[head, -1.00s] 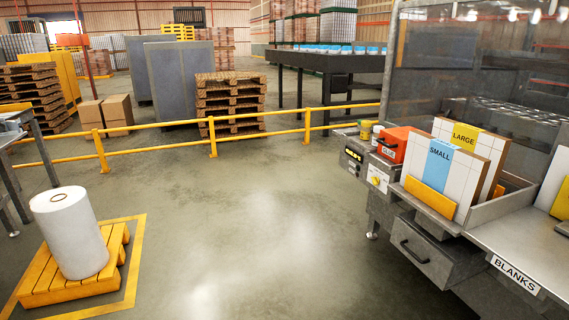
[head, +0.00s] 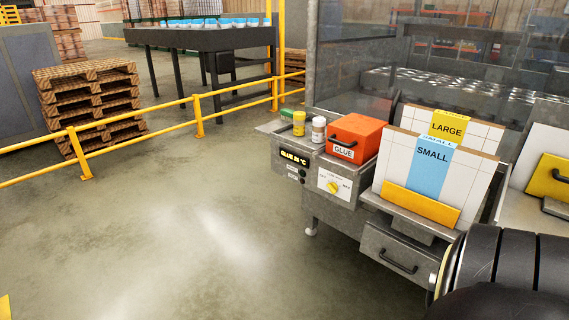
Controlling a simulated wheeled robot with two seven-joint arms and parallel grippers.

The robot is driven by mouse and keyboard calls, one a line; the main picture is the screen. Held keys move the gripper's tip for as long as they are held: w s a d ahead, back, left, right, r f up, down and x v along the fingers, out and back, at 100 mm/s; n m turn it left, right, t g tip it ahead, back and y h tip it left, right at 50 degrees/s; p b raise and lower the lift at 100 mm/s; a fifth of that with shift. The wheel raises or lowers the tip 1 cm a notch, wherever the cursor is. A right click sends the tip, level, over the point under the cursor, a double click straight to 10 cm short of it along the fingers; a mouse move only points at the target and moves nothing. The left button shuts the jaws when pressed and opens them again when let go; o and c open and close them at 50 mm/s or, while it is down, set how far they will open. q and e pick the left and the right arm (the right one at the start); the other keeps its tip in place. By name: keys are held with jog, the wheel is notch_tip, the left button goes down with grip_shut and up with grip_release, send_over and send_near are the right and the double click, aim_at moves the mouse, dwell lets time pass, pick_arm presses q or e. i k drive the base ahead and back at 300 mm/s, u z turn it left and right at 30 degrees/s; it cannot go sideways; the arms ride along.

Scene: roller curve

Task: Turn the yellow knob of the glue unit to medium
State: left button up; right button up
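The yellow knob (head: 334,187) sits on a white dial plate on the front of the glue unit (head: 310,183), right of centre in the head view. The plate's marks are too small to read with certainty. A display (head: 294,158) reading "GLUE 25 °C" or similar is left of the knob. An orange box (head: 355,137) labelled GLUE stands on top. A black arm link of mine enters at the lower right, in front of the bench. Neither of my grippers shows.
Blank stacks labelled SMALL (head: 430,168) and LARGE (head: 449,126) stand right of the glue unit. A drawer (head: 399,255) is below them. Small bottles (head: 318,129) stand left of the orange box. A yellow railing (head: 140,143) runs behind; the floor (head: 160,230) left of the unit is clear.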

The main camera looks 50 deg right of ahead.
aim_at(333, 187)
jog(key=z, duration=0.2)
jog(key=i, duration=1.95)
jog(key=z, duration=1.85)
jog(key=i, duration=1.15)
jog(key=z, duration=1.1)
